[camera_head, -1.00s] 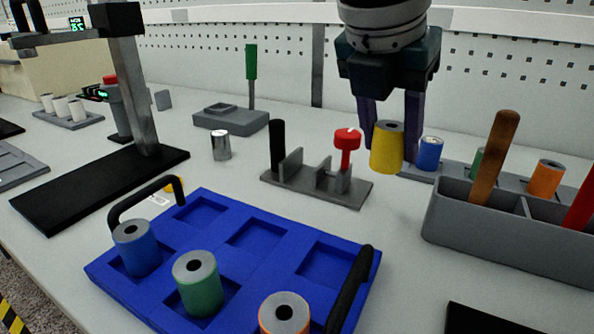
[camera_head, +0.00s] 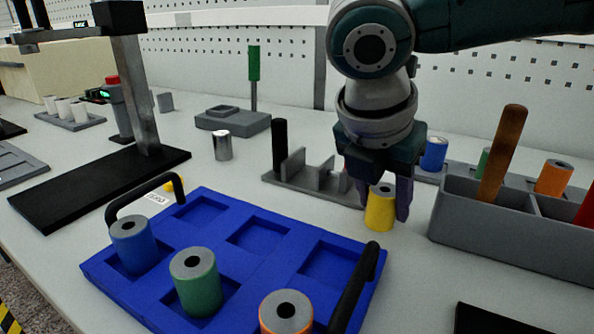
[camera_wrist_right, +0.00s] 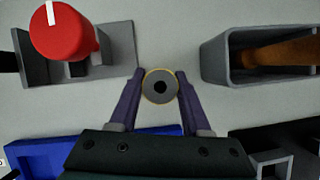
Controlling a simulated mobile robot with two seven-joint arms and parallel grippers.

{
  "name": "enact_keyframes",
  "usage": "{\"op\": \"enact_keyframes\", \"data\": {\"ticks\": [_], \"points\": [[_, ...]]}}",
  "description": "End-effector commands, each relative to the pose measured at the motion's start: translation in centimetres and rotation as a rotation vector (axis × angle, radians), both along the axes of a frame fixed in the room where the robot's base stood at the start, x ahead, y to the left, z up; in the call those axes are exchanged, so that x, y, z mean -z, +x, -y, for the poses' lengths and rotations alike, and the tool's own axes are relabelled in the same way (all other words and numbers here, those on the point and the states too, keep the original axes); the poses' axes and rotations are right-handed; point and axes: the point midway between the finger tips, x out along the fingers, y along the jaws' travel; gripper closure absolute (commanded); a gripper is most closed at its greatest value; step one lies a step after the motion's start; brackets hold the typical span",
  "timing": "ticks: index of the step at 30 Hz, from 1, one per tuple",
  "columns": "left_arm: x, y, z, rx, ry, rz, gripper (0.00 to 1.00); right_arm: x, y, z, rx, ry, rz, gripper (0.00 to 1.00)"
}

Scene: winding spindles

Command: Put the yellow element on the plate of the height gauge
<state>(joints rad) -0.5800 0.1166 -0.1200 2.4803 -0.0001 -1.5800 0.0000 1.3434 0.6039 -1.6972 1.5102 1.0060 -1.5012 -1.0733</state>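The yellow element (camera_head: 380,210), an upright cylinder with a grey top and dark central hole, is between the fingers of my right gripper (camera_head: 383,200). The right wrist view shows its ring-shaped top (camera_wrist_right: 160,86) with a finger against each side. Whether its bottom touches the table cannot be told. At the left, a stand with a grey column (camera_head: 137,90) and a long black plate (camera_head: 90,190) looks like the height gauge; the visible plate is bare. My left gripper is not in view.
A blue tray (camera_head: 235,268) with black handles holds blue, green and orange-rimmed cylinders. It lies between the yellow element and the black plate. A grey holder (camera_head: 310,180) stands behind, and a grey bin (camera_head: 480,225) with a wooden handle stands right.

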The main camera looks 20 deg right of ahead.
Motion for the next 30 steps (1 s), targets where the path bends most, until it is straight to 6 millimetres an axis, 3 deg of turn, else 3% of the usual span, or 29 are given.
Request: {"op": "enact_keyframes", "data": {"ticks": [1,7,16,20,30], "points": [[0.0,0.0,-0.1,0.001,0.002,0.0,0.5,0.0,0.0,0.0,0.0,0.0,0.0,0.46],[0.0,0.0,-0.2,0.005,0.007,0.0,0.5,-0.1,0.0,0.0,0.0,0.0,0.0,0.24],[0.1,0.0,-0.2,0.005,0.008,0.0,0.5,-0.4,0.0,0.0,0.0,0.0,0.001,0.24],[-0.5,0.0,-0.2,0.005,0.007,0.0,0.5,-2.1,-0.3,-0.7,-0.001,0.002,0.001,0.24],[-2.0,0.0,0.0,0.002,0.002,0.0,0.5,-8.9,-1.8,-3.4,-0.003,0.002,0.002,0.24]]}}
